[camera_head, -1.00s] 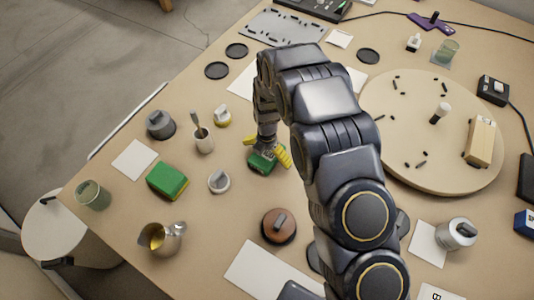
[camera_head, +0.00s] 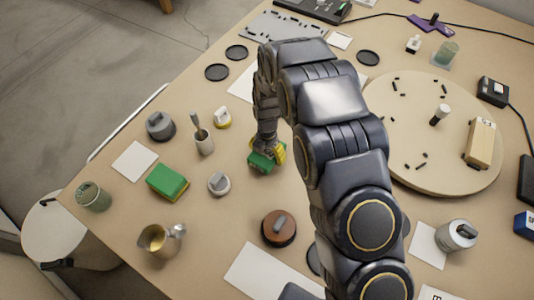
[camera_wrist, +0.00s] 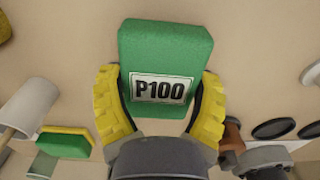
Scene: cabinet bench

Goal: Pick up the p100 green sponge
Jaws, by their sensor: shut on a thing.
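The green sponge labelled P100 (camera_wrist: 165,55) lies between the yellow fingers of my gripper (camera_wrist: 160,105) in the wrist view, with a finger against each long side. In the head view the P100 sponge (camera_head: 261,162) shows as a small green block under my gripper (camera_head: 268,153), at the table's middle. My gripper is shut on it. Whether the sponge still touches the table I cannot tell. A second green sponge with a yellow underside (camera_head: 167,182) lies to the left; it also shows in the wrist view (camera_wrist: 65,144).
A grey-lidded jar (camera_head: 218,183), a cup with a utensil (camera_head: 204,143) and a brown round thing (camera_head: 278,228) stand close by. A metal pitcher (camera_head: 157,241) stands at the front left. A round board (camera_head: 450,170) lies to the right.

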